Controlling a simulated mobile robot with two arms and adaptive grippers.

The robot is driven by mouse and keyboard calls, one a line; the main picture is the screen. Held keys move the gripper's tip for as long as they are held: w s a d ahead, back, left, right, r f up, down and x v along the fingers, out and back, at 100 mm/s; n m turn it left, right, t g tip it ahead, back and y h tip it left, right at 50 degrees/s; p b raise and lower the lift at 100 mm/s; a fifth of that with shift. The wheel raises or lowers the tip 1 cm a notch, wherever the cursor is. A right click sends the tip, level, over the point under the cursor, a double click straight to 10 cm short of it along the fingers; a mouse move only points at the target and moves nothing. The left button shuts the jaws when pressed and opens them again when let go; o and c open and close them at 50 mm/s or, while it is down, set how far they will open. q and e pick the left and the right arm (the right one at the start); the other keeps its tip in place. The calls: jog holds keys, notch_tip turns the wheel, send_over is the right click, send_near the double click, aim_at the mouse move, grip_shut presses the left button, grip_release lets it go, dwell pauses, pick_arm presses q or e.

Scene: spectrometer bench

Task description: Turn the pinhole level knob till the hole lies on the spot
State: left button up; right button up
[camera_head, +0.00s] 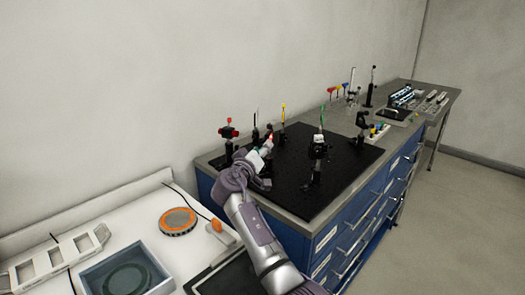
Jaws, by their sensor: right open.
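My right gripper (265,153) reaches over the near left part of the black optical breadboard (345,180). It is open, but its fingertips are small and partly hidden among the mounts. A small red part (271,138) shows right at its tip; I cannot tell whether they touch. A post mount with red knobs (228,131) stands just left of the gripper. A dark mount with a green top (319,146) stands to the right. Which mount holds the pinhole, its level knob, the hole and the light spot cannot be made out. My left gripper is not in view.
More posts, one yellow-topped (282,118), stand behind the gripper. A black mount (362,124) stands near the board's right side. A white bench (150,215) with an orange-rimmed disc (178,221) lies at the left. The breadboard's front right is clear.

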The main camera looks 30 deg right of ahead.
jog(key=shift+w+d, duration=0.35)
jog(key=shift+d, duration=0.1)
grip_shut()
jog(key=shift+n, duration=0.3)
